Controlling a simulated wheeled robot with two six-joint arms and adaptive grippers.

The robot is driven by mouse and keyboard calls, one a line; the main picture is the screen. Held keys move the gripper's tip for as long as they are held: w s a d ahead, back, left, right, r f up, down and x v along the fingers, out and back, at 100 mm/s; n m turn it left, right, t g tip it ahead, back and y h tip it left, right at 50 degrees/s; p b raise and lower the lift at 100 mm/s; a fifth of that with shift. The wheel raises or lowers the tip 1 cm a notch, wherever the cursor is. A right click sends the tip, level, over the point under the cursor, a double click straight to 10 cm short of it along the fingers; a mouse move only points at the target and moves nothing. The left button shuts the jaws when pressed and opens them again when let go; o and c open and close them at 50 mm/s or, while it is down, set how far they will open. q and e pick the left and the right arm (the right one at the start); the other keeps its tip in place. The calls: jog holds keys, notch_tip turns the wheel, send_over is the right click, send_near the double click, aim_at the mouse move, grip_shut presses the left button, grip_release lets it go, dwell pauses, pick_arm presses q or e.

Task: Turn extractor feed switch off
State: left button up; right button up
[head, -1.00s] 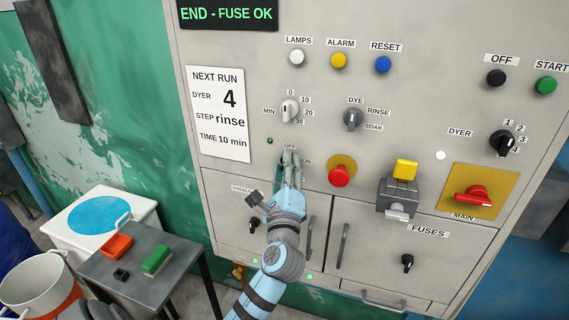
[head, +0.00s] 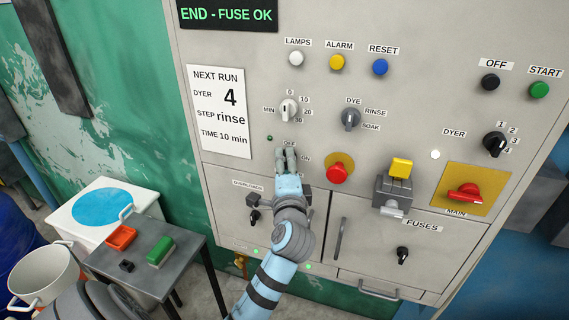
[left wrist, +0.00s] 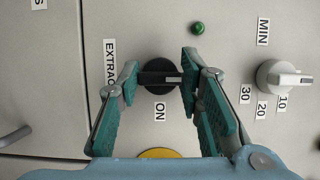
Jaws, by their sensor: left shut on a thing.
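The extractor feed switch (left wrist: 159,79) is a black rotary knob on the grey panel, with a bar handle and a white mark at one end. In the left wrist view the mark points right, away from the ON label (left wrist: 159,111) below it. My left gripper (head: 288,158) is at the panel in the head view, its fingers covering the switch. The left wrist view shows the fingers (left wrist: 160,78) on either side of the handle, shut on it. The OFF label (head: 289,143) shows just above the fingers. My right gripper is in neither view.
The timer dial (head: 288,108) sits above my left gripper, with a small green lamp (head: 269,138) between. A red mushroom button (head: 337,173) is close on the right. A small table (head: 190,262) stands lower left.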

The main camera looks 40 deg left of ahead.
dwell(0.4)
pick_arm(q)
jog(key=o, duration=1.2)
jog(key=shift+c, duration=0.2)
jog(key=s+d+f+m+t+h+b, duration=0.2)
jog(key=s+f+m+t+b, duration=0.3)
jog(key=m, duration=0.6)
jog(key=s+d+f+m+t+h+b, duration=0.1)
jog(key=s+d+m+t+h+b, duration=0.15)
jog(key=s+m+b, duration=0.7)
jog(key=w+a+f+n+g+h+p, duration=0.1)
jog(key=a+f+n+g+p, duration=0.1)
jog(key=f, duration=1.4)
jog(key=w+a+f+n+g+h+p, duration=0.1)
jog(key=f+n+g+p, duration=0.3)
jog(key=f, duration=1.3)
jog(key=a+n+g, duration=0.1)
jog(key=n+g, duration=0.2)
jog(key=shift+n, duration=0.35)
